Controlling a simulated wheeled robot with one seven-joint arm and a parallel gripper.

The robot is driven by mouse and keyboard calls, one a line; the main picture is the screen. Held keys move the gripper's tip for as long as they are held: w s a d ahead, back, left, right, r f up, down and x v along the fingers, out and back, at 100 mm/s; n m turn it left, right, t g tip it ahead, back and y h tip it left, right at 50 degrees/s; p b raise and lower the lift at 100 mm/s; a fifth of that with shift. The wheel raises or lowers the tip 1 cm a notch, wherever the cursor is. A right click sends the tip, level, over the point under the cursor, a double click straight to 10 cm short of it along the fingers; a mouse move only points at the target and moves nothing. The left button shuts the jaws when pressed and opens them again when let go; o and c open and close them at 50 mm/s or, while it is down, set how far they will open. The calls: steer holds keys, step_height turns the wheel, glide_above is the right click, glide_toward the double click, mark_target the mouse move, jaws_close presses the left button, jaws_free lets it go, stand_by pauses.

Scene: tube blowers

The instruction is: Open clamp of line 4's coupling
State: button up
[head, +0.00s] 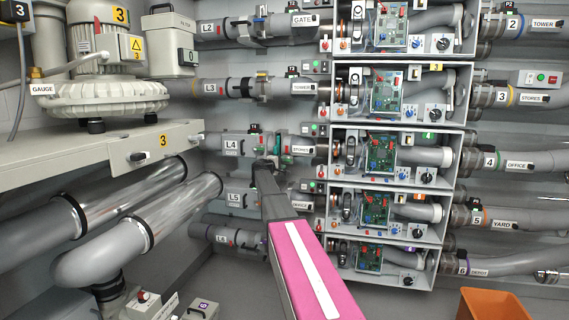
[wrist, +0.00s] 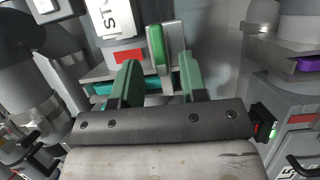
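Line 4 is the pipe with the L4 sign (head: 232,145) in the head view. Its coupling (head: 273,146) sits right of that sign, partly covered by my gripper (head: 264,166). In the wrist view, an upright green lever (wrist: 156,46) stands on the coupling's grey body. My gripper (wrist: 158,82) has its two green fingers apart, one on each side of the lever's lower part. A gap shows between the lever and each finger. I cannot tell how deep the lever sits between them.
The L3 pipe (head: 208,88) runs above and the L5 pipe (head: 213,194) below. Open-front boxes with circuit boards (head: 383,151) stand to the right. A white label (wrist: 117,17) is close to the left finger. An orange bin (head: 490,304) is at the lower right.

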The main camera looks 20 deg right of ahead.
steer(key=shift+x, duration=1.25)
steer(key=shift+s, duration=0.1)
jaws_close()
